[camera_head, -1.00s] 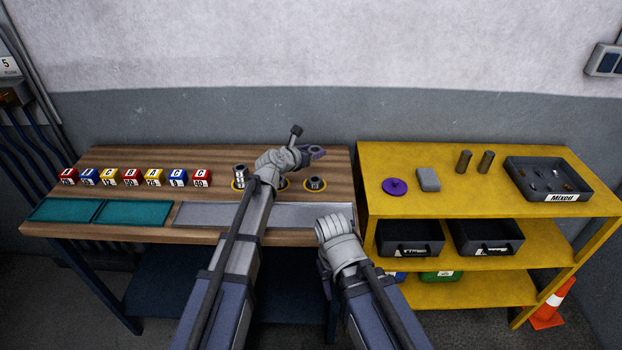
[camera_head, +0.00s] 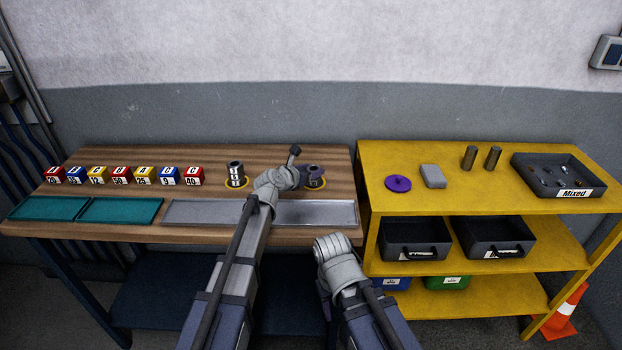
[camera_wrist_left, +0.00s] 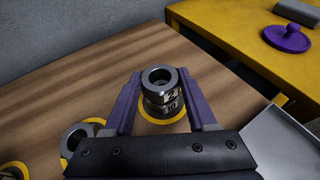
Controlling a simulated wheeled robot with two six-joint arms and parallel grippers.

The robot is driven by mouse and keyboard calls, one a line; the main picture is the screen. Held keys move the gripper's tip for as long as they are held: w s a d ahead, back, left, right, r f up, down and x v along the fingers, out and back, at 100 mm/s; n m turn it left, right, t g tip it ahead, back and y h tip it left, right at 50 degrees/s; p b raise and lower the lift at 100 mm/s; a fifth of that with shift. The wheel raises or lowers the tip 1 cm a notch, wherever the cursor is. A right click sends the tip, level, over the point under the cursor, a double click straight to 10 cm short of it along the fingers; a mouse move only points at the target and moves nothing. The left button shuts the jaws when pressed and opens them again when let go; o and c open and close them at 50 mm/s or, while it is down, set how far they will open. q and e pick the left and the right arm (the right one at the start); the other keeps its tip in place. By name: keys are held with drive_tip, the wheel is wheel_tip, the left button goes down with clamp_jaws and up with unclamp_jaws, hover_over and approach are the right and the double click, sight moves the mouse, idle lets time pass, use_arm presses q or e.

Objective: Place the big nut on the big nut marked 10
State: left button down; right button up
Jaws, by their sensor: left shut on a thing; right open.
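The big nut (camera_wrist_left: 160,80) is a grey metal ring with a "2" on its side. My left gripper (camera_head: 312,172) is shut on it, a purple finger on each side in the left wrist view (camera_wrist_left: 162,92). Directly below is the big nut marked 10 (camera_wrist_left: 162,107), on a yellow ring mark (camera_wrist_left: 146,116) at the right of the wooden bench. The two look lined up; I cannot tell whether they touch. In the head view the fingers partly cover them. My right gripper (camera_head: 322,288) is low in front of the bench, open, its fingers mostly hidden.
A nut stack (camera_head: 236,174) stands on a yellow ring to the left; another nut (camera_wrist_left: 76,136) shows in the wrist view. A grey tray (camera_head: 205,212) lines the bench front. Lettered cubes (camera_head: 119,175) stand left. The yellow shelf (camera_head: 470,203) is to the right.

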use_arm(q)
drive_tip(key=shift+f, duration=0.3)
use_arm(e)
drive_tip(key=shift+f, duration=0.25)
use_arm(q)
drive_tip(key=shift+f, duration=0.2)
drive_tip(key=shift+c, duration=1)
unclamp_jaws()
use_arm(e)
drive_tip(key=shift+f, duration=0.15)
use_arm(q)
drive_tip(key=shift+r, duration=0.15)
drive_tip(key=shift+s+a+r, duration=0.1)
drive_tip(key=shift+s+r, duration=0.1)
drive_tip(key=shift+r, duration=0.05)
drive_tip(key=p+v, duration=0.4)
drive_tip(key=v, duration=0.7)
drive_tip(key=shift+s+a+p, duration=0.2)
drive_tip(key=shift+s+p, duration=0.05)
drive_tip(key=shift+p, duration=0.1)
use_arm(e)
wheel_tip(320, 180, up, 5)
drive_tip(key=shift+f, duration=0.1)
